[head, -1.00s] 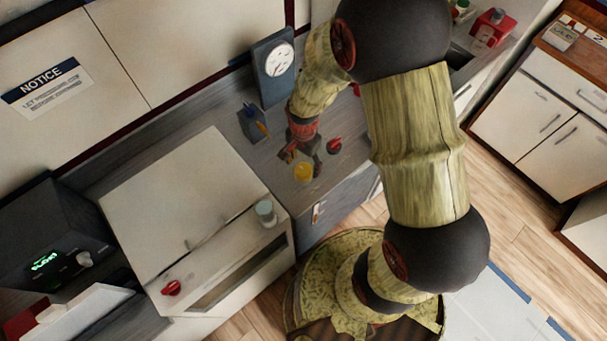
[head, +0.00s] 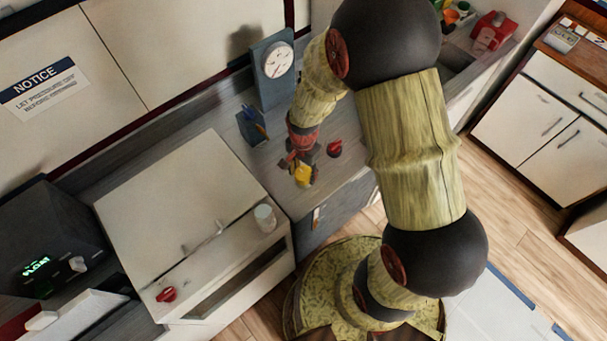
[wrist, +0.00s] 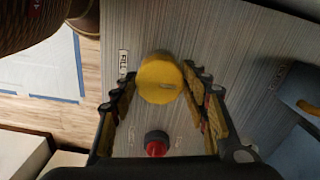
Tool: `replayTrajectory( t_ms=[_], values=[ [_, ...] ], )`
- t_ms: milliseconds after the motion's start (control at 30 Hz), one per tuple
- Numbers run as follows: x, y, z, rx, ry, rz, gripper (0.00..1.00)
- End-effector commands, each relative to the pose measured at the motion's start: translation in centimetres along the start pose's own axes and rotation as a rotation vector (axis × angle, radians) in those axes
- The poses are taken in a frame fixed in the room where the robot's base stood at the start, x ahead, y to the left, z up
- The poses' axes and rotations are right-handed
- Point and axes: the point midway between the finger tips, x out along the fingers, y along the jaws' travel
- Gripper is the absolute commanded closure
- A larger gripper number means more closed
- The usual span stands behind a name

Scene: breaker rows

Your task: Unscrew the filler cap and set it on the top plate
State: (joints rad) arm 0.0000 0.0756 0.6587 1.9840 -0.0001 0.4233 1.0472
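The yellow filler cap (head: 302,178) sits on the grey top plate (head: 345,178) in the head view, partly covered by my gripper. In the wrist view the round yellow cap (wrist: 160,78) lies between the tips of my gripper (wrist: 159,75). The fingers are spread, one on each side of the cap. Their tips are very close to its sides, and I cannot make out firm contact. A label reading FILL (wrist: 123,65) is beside the cap on the plate. My gripper (head: 301,168) also shows over the cap in the head view.
A red knob (head: 334,149) stands on the plate close to my gripper; it also shows in the wrist view (wrist: 156,144). A gauge on a blue-grey panel (head: 276,62) and a small blue box (head: 251,127) stand behind. Bare plate lies around the cap.

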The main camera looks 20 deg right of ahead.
Motion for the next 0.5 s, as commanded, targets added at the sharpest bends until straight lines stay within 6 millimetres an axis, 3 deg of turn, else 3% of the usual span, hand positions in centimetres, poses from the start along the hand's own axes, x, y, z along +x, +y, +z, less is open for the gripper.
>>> replayTrajectory(
  t_ms=[367,500],
  values=[
    [0.0,-0.03,-0.01,0.0,0.0,-0.001,0.78],
    [-0.02,-0.03,-0.01,-0.035,0.0,-0.001,0.78]
  ],
)
